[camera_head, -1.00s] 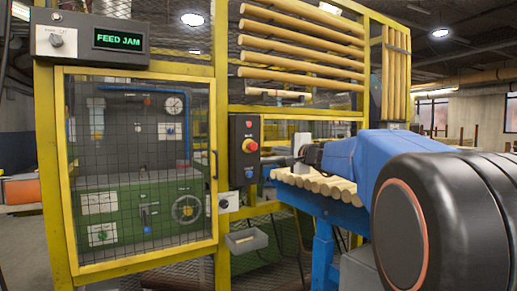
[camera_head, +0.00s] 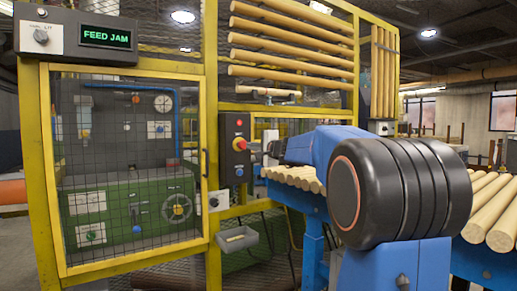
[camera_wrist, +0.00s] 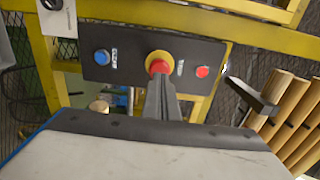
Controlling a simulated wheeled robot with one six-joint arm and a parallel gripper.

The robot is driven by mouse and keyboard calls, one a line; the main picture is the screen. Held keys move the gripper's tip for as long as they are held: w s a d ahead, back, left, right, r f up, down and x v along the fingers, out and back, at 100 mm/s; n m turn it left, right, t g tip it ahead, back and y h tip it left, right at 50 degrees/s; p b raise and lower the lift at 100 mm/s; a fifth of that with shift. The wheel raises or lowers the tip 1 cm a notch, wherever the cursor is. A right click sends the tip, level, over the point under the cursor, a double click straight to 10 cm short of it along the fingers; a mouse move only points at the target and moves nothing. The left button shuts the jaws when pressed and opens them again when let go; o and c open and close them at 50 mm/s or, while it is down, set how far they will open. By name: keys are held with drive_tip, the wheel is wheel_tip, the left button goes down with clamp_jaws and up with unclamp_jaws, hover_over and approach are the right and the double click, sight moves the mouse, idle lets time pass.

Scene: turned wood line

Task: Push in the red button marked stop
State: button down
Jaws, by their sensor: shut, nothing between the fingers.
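A dark control panel (camera_head: 238,158) is on the yellow frame, right of the mesh door. It carries a large red mushroom button (camera_head: 240,144) on a yellow ring, a small red button (camera_head: 239,122) above and a blue button (camera_head: 239,171) below. In the wrist view the panel lies sideways, with the mushroom button (camera_wrist: 160,64) in the middle, the small red button (camera_wrist: 202,72) right and the blue button (camera_wrist: 102,57) left. Their labels are too small to read. My gripper (camera_wrist: 160,82) is shut and empty, its tips overlapping the mushroom button's lower edge; contact is unclear.
A mesh door (camera_head: 130,160) in a yellow frame stands left, under a display (camera_head: 106,37) reading FEED JAM. A grey tray (camera_head: 237,239) hangs below the panel.

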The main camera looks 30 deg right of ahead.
sight(244, 144)
drive_tip(key=shift+w+a, duration=0.1)
drive_tip(key=shift+w, duration=1.25)
drive_tip(key=shift+w, duration=0.55)
drive_tip(key=shift+w+r, duration=0.1)
drive_tip(key=shift+w, duration=0.25)
drive_tip(key=shift+r, duration=0.1)
